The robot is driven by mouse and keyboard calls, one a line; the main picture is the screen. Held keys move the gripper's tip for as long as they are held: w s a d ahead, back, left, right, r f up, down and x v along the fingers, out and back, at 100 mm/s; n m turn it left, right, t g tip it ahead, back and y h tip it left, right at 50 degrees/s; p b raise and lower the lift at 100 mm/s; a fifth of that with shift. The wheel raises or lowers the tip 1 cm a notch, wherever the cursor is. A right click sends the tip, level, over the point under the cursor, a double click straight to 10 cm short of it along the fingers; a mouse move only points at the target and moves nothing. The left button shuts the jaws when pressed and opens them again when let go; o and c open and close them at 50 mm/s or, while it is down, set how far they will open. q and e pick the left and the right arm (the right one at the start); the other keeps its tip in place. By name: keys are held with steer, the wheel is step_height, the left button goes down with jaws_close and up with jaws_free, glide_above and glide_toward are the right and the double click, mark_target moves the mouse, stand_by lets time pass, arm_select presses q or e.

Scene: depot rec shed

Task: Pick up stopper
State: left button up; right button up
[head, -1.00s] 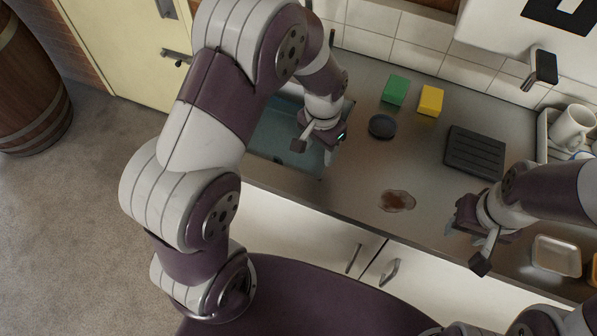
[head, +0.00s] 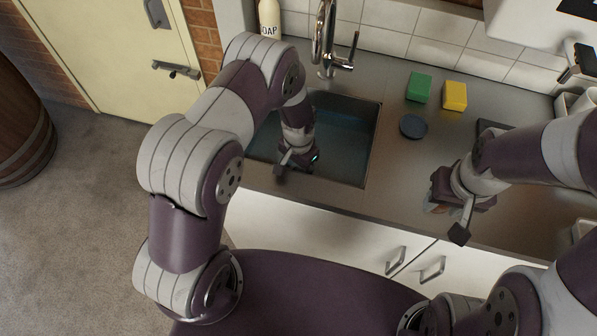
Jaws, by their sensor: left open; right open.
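A dark round disc that looks like the stopper (head: 413,126) lies flat on the steel counter, right of the sink. My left gripper (head: 296,166) is open and points down over the front left part of the sink (head: 372,150), apart from the disc and to its left. My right gripper (head: 446,214) is open above the counter's front edge, nearer to me than the disc. Nothing shows in either gripper, though their fingers are partly hidden.
A green block (head: 419,87) and a yellow block (head: 455,96) stand behind the disc. A tap (head: 325,45) rises behind the sink, with a soap bottle (head: 269,18) to its left. A dark ribbed mat (head: 488,127) is mostly hidden by my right arm.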

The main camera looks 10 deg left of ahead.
arm_select(q)
steer(key=shift+d+r, duration=0.1)
jaws_close()
